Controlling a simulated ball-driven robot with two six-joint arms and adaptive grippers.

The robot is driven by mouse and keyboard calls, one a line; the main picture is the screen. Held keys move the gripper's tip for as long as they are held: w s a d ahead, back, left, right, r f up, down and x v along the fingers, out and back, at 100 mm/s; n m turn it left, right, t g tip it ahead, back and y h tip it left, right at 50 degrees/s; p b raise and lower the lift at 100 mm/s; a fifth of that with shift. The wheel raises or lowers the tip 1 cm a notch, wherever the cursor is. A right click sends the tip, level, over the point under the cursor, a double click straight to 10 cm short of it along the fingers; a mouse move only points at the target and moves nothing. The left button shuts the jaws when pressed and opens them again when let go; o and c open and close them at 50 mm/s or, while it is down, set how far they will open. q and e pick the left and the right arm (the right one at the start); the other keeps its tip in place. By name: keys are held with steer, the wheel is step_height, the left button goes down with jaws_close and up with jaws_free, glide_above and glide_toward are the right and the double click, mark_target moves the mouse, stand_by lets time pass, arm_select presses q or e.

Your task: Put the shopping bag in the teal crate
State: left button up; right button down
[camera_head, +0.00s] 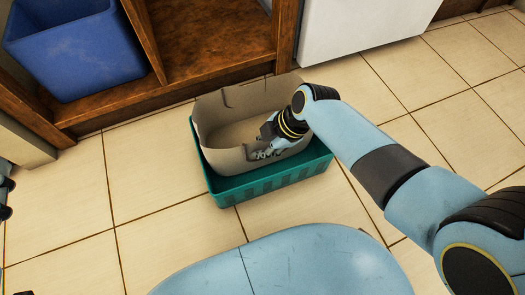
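The shopping bag (222,158), beige and open-topped, is inside the teal crate (280,178) on the tiled floor. Its walls stand above the crate's rim, and its base is hidden by the crate's front wall. My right gripper (267,148) is at the bag's near wall, right of its middle, with finger parts overlapping the rim. Whether the fingers are closed on the wall is not clear. Dark parts at the left picture edge look like my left gripper (5,198), mostly cut off, away from the bag.
A blue bin (75,48) stands in the wooden shelving (205,40) behind the crate. A white cabinet or appliance (360,22) is at the back right. Tiled floor (150,190) is clear to the left of the crate.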

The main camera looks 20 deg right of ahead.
arm_select(q)
step_height(320, 180, up, 13)
steer(key=w+d+m+t+h+b, duration=0.1)
steer(key=w+m+t+h+b, duration=0.1)
steer(key=t, duration=0.4)
steer(key=shift+w+d+h, duration=0.25)
steer(key=shift+w+h, duration=0.05)
steer(key=shift+h, duration=0.2)
arm_select(e)
step_height(320, 180, down, 3)
steer(key=shift+f, duration=0.1)
steer(key=c, duration=1.5)
jaws_free()
arm_select(q)
steer(key=shift+r, duration=0.25)
